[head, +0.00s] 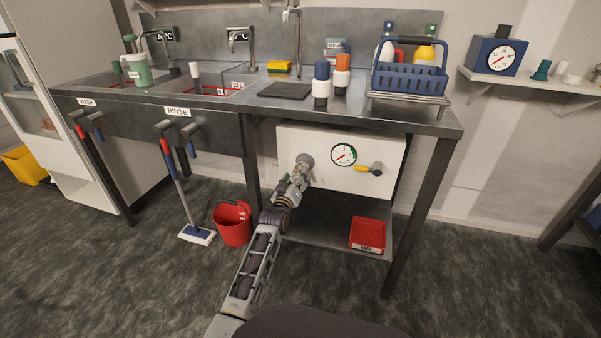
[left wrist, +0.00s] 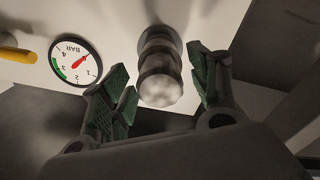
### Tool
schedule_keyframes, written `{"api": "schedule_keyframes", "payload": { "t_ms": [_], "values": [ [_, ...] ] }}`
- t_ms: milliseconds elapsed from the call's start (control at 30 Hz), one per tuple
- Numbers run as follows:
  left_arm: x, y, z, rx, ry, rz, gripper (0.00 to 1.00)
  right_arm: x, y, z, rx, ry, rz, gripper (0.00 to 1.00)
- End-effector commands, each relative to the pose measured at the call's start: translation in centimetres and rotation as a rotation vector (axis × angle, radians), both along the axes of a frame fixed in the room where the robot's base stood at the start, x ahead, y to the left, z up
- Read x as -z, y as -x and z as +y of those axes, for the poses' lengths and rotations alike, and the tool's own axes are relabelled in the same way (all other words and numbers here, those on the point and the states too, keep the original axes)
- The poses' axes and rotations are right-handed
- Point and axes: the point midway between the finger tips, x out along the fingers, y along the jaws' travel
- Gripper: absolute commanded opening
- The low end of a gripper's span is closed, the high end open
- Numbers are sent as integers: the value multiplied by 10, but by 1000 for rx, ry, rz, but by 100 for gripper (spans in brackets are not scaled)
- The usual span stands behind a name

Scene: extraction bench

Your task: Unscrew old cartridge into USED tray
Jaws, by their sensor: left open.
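The old cartridge (left wrist: 160,72) is a grey ribbed cylinder hanging from the white panel under the bench. In the head view its round grey mount (head: 305,160) shows, and my gripper hides most of the rest. My left gripper (head: 300,172) is at the panel's left part. In the left wrist view its green-padded fingers (left wrist: 163,80) are spread, one on each side of the cartridge, with visible gaps. The USED tray (head: 367,234), red with a white label, sits on the lower shelf to the right; no contents are visible. My right gripper is not in view.
A pressure gauge (head: 343,155) and a yellow-handled valve (head: 369,169) are right of the cartridge. A red bucket (head: 232,225) stands on the floor at left. Blue-capped (head: 321,85) and orange-capped (head: 342,75) canisters stand on the bench. The shelf (head: 315,225) left of the tray is clear.

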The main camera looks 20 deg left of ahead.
Motion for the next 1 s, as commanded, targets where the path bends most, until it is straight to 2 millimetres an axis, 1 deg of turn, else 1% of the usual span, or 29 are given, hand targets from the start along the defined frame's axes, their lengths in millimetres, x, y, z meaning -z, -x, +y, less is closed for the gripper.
{"api": "schedule_keyframes", "payload": {
  "t_ms": [167,367,567,700,1000],
  "values": [
    [-1,0,0,0,-49,0,61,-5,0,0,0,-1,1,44],
    [-2,0,0,1,-191,-5,61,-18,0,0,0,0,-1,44],
    [-2,0,0,1,-363,-11,61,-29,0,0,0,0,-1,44],
    [-2,0,0,0,-507,-17,61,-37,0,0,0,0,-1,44],
    [-1,0,0,1,-819,-28,61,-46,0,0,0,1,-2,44]
  ]
}}
